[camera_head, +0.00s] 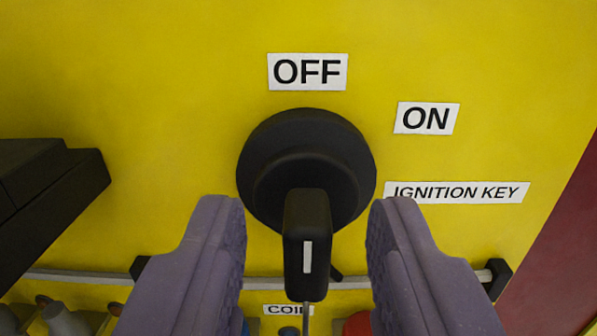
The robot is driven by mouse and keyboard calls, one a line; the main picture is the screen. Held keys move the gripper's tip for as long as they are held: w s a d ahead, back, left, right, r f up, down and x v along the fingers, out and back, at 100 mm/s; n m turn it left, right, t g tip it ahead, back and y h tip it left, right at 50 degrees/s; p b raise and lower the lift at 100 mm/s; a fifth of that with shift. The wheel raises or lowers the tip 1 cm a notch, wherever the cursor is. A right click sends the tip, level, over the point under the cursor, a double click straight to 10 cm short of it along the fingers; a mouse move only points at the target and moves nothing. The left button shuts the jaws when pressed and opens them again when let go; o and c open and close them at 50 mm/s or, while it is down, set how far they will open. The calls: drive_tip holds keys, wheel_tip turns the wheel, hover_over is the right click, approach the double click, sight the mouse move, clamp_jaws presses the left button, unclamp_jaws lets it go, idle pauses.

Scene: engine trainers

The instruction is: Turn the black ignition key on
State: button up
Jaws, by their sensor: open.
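The black ignition key (306,240) stands out from a round black switch base (262,165) on the yellow panel. A white line marks the key's near end. The "OFF" label (307,72) is straight above the switch, and the "ON" label (427,118) is to its upper right. The key's grip lies upright in the picture, in line with "OFF". My gripper (308,225) is open, with one purple finger on each side of the key. A gap shows between the key and each finger.
An "IGNITION KEY" label (458,192) sits right of the switch. A black block (50,190) juts out at the left. A grey rail (90,277) runs across below, above a "COIL" label (288,310). A dark red surface (565,250) borders the panel at the right.

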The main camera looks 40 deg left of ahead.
drive_tip(key=shift+w+a, duration=0.25)
drive_tip(key=shift+w, duration=0.1)
clamp_jaws()
drive_tip(key=m+p, duration=0.1)
drive_tip(key=m, duration=0.1)
drive_tip(key=m+p, duration=0.1)
drive_tip(key=m, duration=0.2)
drive_tip(key=shift+w+d+m, duration=0.1)
drive_tip(key=shift+d+m, duration=0.1)
drive_tip(key=shift+m, duration=0.1)
drive_tip(key=m, duration=0.3)
drive_tip(key=m+p, duration=0.1)
drive_tip(key=m, duration=0.2)
drive_tip(key=shift+d+f, duration=0.15)
drive_tip(key=shift+m+p, duration=0.3)
